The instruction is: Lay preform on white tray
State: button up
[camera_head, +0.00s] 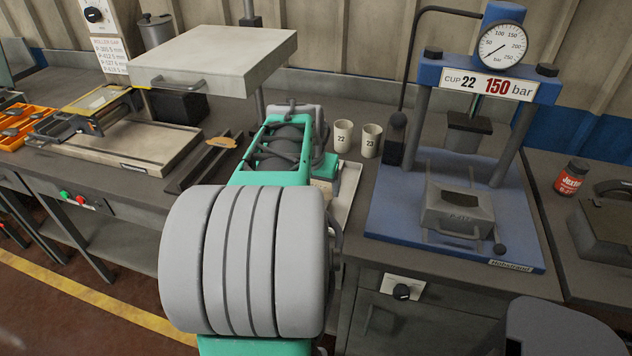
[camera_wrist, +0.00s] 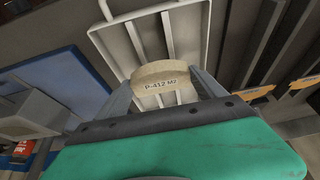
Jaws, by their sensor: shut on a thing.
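The preform (camera_wrist: 160,72) is a tan, curved block marked P-412 M2. In the wrist view my gripper (camera_wrist: 165,92) is shut on it, with a grey finger at each side. The white tray (camera_wrist: 192,40) lies beneath and beyond the preform, with raised ribs and a rim. The preform overlaps the tray in this view; whether they touch I cannot tell. In the head view my arm hides the preform and most of the tray; part of the tray (camera_head: 349,192) shows right of the arm.
Cups marked 22 (camera_head: 343,135) and 23 (camera_head: 370,141) stand behind the tray. A blue press (camera_head: 400,215) stands to the right, with a grey mould (camera_head: 459,208) on its base. Dark rails (camera_head: 190,170) with a tan piece (camera_head: 220,142) lie left of my arm.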

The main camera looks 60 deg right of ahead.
jog(key=shift+f+b, duration=0.55)
jog(key=shift+f, duration=0.65)
jog(key=shift+f+b, duration=0.3)
jog(key=shift+f, duration=0.05)
jog(key=o, duration=1.5)
jog(key=shift+r, duration=0.2)
jog(key=shift+r+p, duration=1.4)
jog(key=shift+r, duration=0.45)
jog(key=shift+a, duration=0.1)
jog(key=shift+s+a+b, duration=0.3)
jog(key=shift+a, duration=1.65)
jog(key=shift+s+a+b, duration=0.3)
jog(key=shift+a, duration=1.65)
jog(key=shift+s+a+b, duration=0.3)
jog(key=shift+a, duration=1.65)
